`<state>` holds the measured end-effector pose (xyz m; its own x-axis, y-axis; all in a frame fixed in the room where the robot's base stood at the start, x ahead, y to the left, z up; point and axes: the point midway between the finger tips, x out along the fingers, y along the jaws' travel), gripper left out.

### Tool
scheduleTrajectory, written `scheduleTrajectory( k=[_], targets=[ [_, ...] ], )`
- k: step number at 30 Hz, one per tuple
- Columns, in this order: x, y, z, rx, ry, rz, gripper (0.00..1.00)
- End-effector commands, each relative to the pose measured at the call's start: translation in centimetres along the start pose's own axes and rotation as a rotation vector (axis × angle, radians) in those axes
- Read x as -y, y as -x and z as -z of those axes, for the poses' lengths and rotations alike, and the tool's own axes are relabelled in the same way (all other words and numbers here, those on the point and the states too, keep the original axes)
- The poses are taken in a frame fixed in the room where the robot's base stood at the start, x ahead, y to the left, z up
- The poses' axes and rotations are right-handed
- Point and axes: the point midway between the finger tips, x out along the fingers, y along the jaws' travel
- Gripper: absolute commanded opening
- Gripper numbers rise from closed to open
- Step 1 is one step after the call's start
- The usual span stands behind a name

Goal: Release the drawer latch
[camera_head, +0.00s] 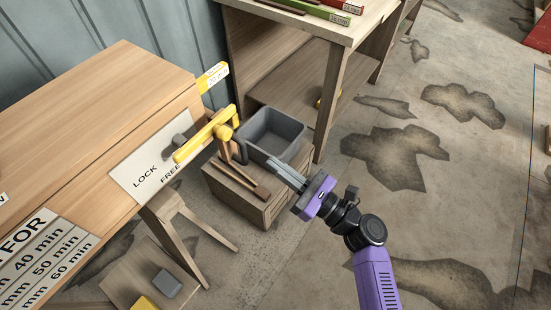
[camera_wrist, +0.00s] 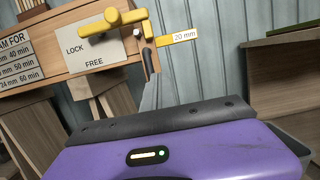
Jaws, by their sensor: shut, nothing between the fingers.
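The yellow latch lever (camera_head: 197,143) stands out from the front of the wooden bench, over a white plate (camera_head: 150,165) marked LOCK and FREE. In the wrist view the yellow lever (camera_wrist: 113,22) lies nearly level across the top of the plate (camera_wrist: 100,50), its long end to the left above the word LOCK. My gripper (camera_head: 273,165) is purple with grey fingers, closed and empty. It is to the right of the lever and apart from it in the head view. The wrist view shows my purple gripper body low in the picture.
A grey bin (camera_head: 275,135) sits on a wooden crate (camera_head: 235,190) behind my fingers. A yellow 20 mm tag (camera_head: 213,76) sticks out at the bench corner. A wooden shelf unit (camera_head: 340,70) stands behind. The stained floor at right is mostly open.

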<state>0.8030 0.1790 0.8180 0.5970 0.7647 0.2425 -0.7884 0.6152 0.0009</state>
Motion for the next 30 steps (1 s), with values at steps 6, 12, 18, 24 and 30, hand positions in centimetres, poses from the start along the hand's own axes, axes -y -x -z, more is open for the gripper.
scheduleTrajectory(
  k=[6, 12, 18, 24, 30],
  targets=[
    [-0.1, -4.5, -0.1, 0.002, 0.001, -0.005, 0.0],
    [-0.1, -8.2, -0.1, 0.001, 0.001, -0.004, 0.0],
    [-0.1, -8.6, -3.2, 0.001, 0.002, -0.001, 0.0],
    [0.0, -8.7, -3.9, 0.0, 0.001, 0.0, 0.0],
    [0.0, -8.7, -3.9, 0.0, 0.001, 0.0, 0.0]
  ],
)
